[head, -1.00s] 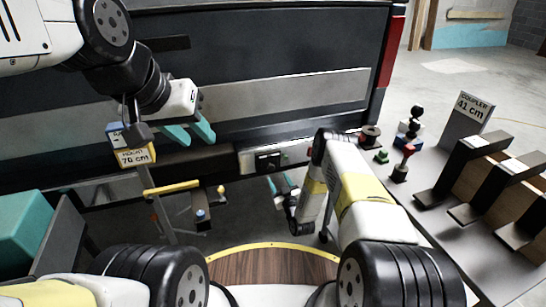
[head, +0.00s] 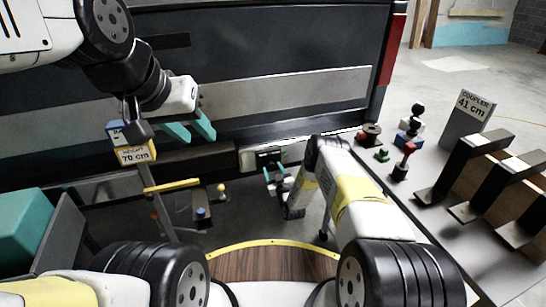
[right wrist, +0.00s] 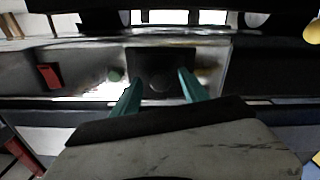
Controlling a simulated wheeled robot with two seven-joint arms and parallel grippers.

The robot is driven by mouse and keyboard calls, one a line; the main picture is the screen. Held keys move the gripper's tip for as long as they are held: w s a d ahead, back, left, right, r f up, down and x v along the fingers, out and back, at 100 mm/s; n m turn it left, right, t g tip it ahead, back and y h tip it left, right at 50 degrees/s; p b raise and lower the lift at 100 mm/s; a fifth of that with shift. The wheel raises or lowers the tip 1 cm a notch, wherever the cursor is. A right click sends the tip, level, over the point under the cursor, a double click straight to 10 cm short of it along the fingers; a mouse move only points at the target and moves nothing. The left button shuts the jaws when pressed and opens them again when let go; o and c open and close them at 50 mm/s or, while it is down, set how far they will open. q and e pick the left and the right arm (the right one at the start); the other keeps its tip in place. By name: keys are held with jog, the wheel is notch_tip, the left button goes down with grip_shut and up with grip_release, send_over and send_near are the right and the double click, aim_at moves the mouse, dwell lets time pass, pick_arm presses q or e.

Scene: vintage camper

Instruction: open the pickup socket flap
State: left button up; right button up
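The pickup socket flap (right wrist: 160,72) appears as a dark square plate with a round part on the pickup's rear bumper. In the head view the socket (head: 268,157) is a small dark patch on the pale bumper panel, partly hidden by my right gripper. My right gripper (head: 276,174) is just in front of it; its teal fingers (right wrist: 160,90) stand apart, one on each side of the dark plate's middle, with nothing seen between them. I cannot tell whether they touch it. My left gripper (head: 190,130) is open and empty in front of the pickup's tailgate (head: 250,100).
A 70 cm sign (head: 136,155) on a stand and a yellow bar (head: 172,187) are at left. At right a grey table (head: 450,235) holds a 41 cm coupler sign (head: 475,104), dark brackets and several small parts. A red block (right wrist: 49,76) shows left of the socket.

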grip_shut()
dwell(1.3)
